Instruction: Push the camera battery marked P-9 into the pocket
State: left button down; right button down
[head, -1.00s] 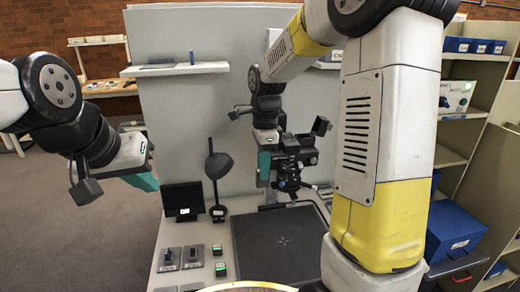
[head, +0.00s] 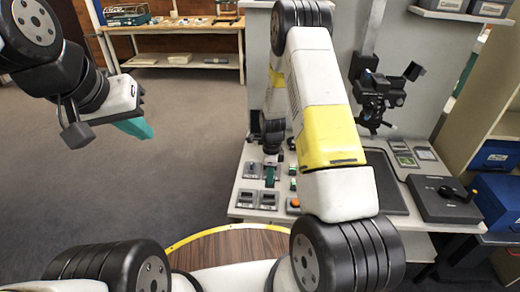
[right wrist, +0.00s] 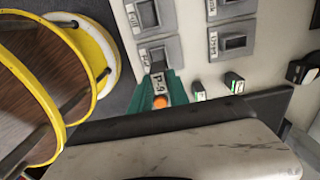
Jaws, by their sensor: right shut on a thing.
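The camera battery marked P-9 (right wrist: 158,84) is between the teal fingers of my right gripper (right wrist: 160,92) in the right wrist view. Its far end is at the near edge of a grey pocket (right wrist: 144,57); I cannot tell whether it is inside. More grey pockets, such as one marked Full (right wrist: 150,14), lie around it. In the head view my right gripper (head: 271,172) is low over the pockets at the table's left side, and the battery is hardly visible. My left gripper (head: 132,126) hangs over the floor at the left, away from the table; its finger gap is unclear.
Small green-marked batteries (right wrist: 233,82) lie right of the pockets. An orange round part (right wrist: 160,101) shows beside the fingers. A dark mat (head: 384,185), a camera rig (head: 378,98) and a black case (head: 440,198) are farther right. A round yellow-rimmed wooden top (head: 225,247) is in front.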

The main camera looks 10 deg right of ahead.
aim_at(269, 187)
jog(key=shift+a+f, duration=0.15)
jog(key=shift+f, duration=2.6)
jog(key=shift+f, duration=1.3)
jog(key=c, duration=1.2)
grip_release()
jog(key=shift+o, duration=0.2)
jog(key=shift+r, duration=3)
